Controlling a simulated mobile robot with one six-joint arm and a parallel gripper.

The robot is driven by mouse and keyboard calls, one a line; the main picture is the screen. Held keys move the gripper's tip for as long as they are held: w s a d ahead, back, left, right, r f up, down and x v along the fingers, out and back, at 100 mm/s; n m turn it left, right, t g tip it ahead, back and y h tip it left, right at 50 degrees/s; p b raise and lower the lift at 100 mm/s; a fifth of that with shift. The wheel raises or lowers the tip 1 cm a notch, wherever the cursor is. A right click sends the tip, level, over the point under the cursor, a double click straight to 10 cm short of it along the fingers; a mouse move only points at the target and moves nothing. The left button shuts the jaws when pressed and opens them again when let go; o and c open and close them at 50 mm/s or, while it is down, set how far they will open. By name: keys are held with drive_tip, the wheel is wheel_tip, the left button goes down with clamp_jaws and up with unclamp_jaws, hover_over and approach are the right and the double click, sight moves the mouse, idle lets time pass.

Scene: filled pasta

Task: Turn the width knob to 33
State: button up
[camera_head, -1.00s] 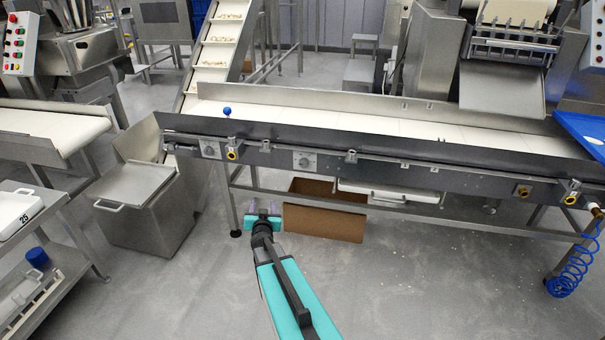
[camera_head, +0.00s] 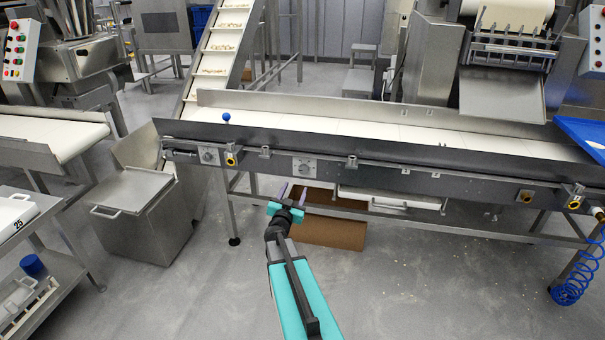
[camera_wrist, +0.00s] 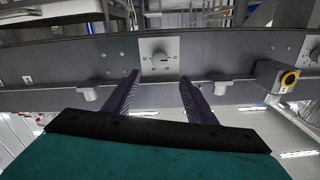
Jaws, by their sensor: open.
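A small round knob on a pale square dial plate (camera_head: 304,168) sits on the front rail of the conveyor. The wrist view shows this knob (camera_wrist: 160,60) close up, with small marks around it too small to read. A second similar dial (camera_head: 208,155) sits further left on the rail. I cannot read which one is labelled width. My gripper (camera_head: 293,189) is open and empty, just below and in front of the middle dial. In the wrist view its two purple fingers (camera_wrist: 159,76) point toward the knob, one to each side, apparently not touching it.
A yellow-ringed button (camera_head: 231,159) and small brackets (camera_head: 351,162) stick out along the rail. A cardboard box (camera_head: 335,232) stands under the conveyor behind my gripper. A steel bin (camera_head: 125,190) is at left. The floor in front is clear.

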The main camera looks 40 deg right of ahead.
sight(303, 170)
drive_tip(key=shift+b+x, duration=0.7)
drive_tip(key=shift+x, duration=6)
drive_tip(key=c, duration=0.9)
drive_tip(key=shift+d, duration=0.2)
drive_tip(key=shift+c, duration=0.7)
drive_tip(key=shift+a, duration=0.15)
